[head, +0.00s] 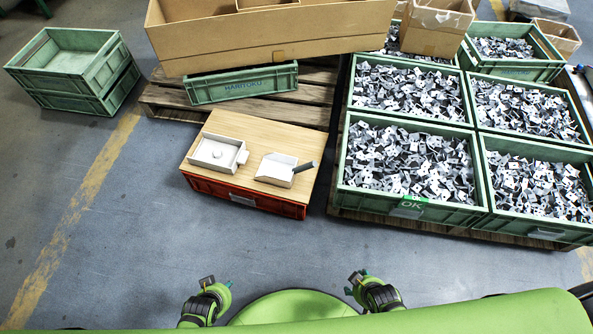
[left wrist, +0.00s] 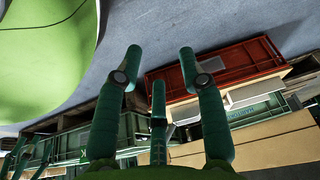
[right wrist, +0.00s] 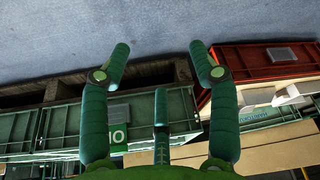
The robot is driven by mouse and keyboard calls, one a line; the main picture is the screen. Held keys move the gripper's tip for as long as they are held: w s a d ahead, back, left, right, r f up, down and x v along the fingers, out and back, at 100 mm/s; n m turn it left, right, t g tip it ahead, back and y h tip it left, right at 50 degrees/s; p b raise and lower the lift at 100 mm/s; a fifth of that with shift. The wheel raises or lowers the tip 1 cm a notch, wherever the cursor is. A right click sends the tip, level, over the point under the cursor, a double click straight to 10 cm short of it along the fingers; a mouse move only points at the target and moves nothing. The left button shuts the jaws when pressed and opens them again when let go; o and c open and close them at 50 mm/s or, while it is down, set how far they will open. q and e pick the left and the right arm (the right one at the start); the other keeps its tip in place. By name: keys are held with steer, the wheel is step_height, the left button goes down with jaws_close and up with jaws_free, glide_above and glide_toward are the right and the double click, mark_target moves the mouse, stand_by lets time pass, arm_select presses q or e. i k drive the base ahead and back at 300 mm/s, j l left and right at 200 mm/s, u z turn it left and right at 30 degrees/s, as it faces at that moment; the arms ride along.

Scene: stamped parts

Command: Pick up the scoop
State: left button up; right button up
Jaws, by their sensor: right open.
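The scoop (head: 281,169) is a pale metal scoop with a dark handle. It lies on the right part of a wooden board on top of a red crate, its handle pointing to the upper right. My left gripper (head: 216,282) and my right gripper (head: 357,279) are at the bottom of the head view, well short of the crate. In the left wrist view my left gripper (left wrist: 160,62) has its fingers spread with nothing between them. In the right wrist view my right gripper (right wrist: 157,60) is also open and empty. Neither touches the scoop.
A white tray (head: 218,153) sits left of the scoop on the wooden board (head: 262,128) over the red crate (head: 222,191). Green crates of metal parts (head: 408,207) stand on a pallet to the right. Cardboard boxes (head: 270,38) are behind. The floor (head: 150,240) in front is clear.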

mark_target(276, 169)
steer(key=i+j+z, duration=0.55)
steer(key=j+z, duration=0.2)
steer(key=i+j+z, duration=0.2)
steer(key=j+z, duration=0.15)
steer(key=j, duration=0.15)
